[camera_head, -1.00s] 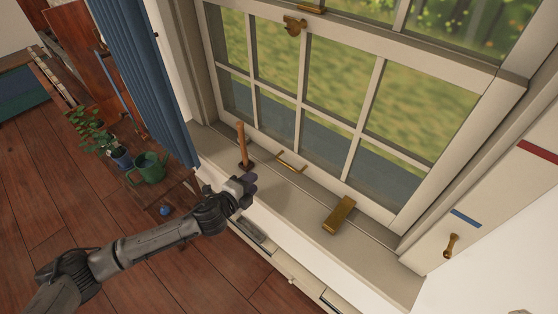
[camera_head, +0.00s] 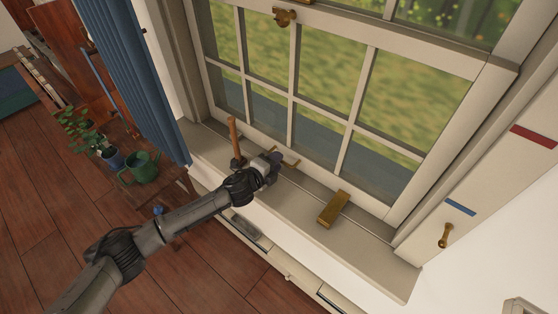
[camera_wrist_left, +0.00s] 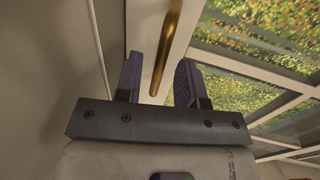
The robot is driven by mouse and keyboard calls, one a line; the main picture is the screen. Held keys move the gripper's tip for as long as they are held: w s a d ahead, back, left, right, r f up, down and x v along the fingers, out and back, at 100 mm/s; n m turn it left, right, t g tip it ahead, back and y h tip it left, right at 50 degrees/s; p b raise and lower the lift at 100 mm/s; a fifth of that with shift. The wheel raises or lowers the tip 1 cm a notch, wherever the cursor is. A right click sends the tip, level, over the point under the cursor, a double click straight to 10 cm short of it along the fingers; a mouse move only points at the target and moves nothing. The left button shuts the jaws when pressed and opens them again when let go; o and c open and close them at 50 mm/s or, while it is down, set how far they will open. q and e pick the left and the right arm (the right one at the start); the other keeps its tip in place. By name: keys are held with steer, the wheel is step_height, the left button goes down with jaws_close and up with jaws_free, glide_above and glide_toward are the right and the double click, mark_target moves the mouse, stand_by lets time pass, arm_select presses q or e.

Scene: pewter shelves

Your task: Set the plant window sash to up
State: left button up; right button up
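The window sash (camera_head: 350,125) is a cream frame with several panes, and its lower rail rests down near the sill. A brass pull handle (camera_head: 288,161) is on its lower rail; it also shows in the left wrist view as a gold bar (camera_wrist_left: 166,48). My left gripper (camera_head: 276,158) is at the handle in the head view, partly covering it. In the left wrist view its two purple fingers (camera_wrist_left: 158,78) are apart, with the bar appearing between them; whether they touch it cannot be told. My right gripper is not in view.
A wooden-handled tool (camera_head: 234,140) stands on the sill left of my gripper, close to it. A brass block (camera_head: 333,209) lies on the sill to the right. A brass latch (camera_head: 285,17) sits higher up. A blue curtain (camera_head: 130,75) hangs left, near a green watering can (camera_head: 140,168).

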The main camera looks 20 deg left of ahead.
arm_select(q)
steer(key=shift+x, duration=1)
steer(key=shift+c, duration=0.4)
jaws_close()
